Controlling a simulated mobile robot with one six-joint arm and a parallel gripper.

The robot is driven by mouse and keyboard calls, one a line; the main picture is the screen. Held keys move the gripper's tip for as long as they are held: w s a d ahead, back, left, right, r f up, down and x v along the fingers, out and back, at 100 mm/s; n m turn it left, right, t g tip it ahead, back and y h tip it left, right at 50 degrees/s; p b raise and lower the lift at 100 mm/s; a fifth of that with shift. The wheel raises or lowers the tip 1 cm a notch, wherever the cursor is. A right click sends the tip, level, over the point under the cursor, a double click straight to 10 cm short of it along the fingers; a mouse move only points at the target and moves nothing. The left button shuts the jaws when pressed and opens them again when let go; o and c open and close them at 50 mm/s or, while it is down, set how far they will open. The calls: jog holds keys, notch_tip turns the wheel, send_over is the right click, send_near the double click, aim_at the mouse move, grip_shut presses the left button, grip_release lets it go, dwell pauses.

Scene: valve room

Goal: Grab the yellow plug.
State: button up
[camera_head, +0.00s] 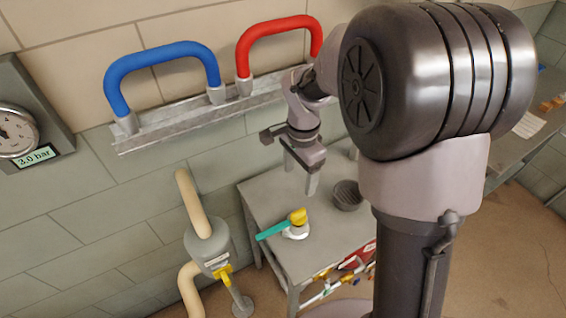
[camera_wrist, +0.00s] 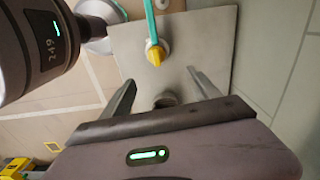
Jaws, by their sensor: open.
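A yellow piece (camera_head: 298,216) stands on a small white round base on the grey table (camera_head: 262,200), beside a teal bar (camera_head: 272,231). It looks like the yellow plug. In the wrist view the yellow piece (camera_wrist: 156,57) is at upper centre, at the end of the teal bar (camera_wrist: 151,20). My gripper (camera_head: 302,178) is above the table, behind the yellow piece and apart from it. In the wrist view my gripper (camera_wrist: 162,78) has its two fingers spread with nothing between them touching. The yellow piece shows just beyond the fingertips.
A dark ribbed round object (camera_head: 347,195) sits on the table right of the plug. A pipe with a yellow fitting (camera_head: 222,274) stands left of the table. Blue (camera_head: 163,52) and red (camera_head: 278,30) handles are on the wall rail. A pressure gauge (camera_head: 16,133) is at left.

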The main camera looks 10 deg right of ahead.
aim_at(299, 212)
jog(key=f+b, duration=0.1)
jog(key=f, duration=0.3)
jog(key=f+b, duration=0.1)
jog(key=f, duration=0.3)
jog(key=f+b, duration=0.2)
jog(key=f, duration=0.2)
jog(key=shift+s+d, duration=0.1)
jog(key=shift+s, duration=0.15)
jog(key=f+b, duration=0.1)
jog(key=f, duration=0.2)
jog(key=f+b, duration=0.1)
jog(key=f, duration=0.1)
jog(key=shift+s+f+b, duration=0.15)
jog(key=shift+s+b, duration=0.1)
jog(key=shift+b, duration=0.1)
